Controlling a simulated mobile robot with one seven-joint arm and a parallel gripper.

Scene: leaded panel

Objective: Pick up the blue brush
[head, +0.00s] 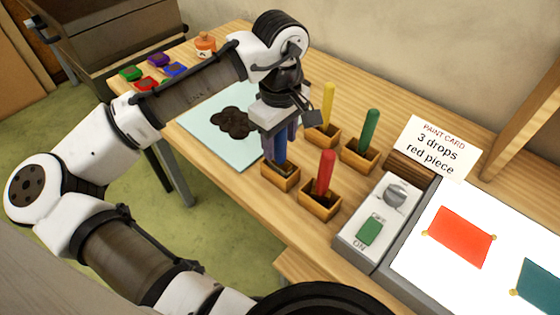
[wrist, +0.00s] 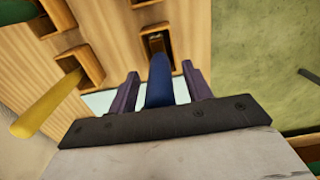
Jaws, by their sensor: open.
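The blue brush (head: 281,148) stands upright in a small wooden holder (head: 281,180) on the table. My gripper (head: 281,150) points down over it, with its fingers around the upper part of the brush. In the wrist view the blue brush (wrist: 158,80) lies between the two open fingers of my gripper (wrist: 158,88), with a gap showing on each side. The brush's lower end is in the holder, which also shows in the wrist view (wrist: 157,32). The gripper hides the top of the brush in the head view.
Yellow (head: 327,105), green (head: 369,130) and red (head: 325,172) brushes stand close by in their own holders. A switch box (head: 375,222) and lit panel (head: 440,270) are to the right. A dark-stained pale sheet (head: 200,125) and paint pots (head: 146,84) lie to the left.

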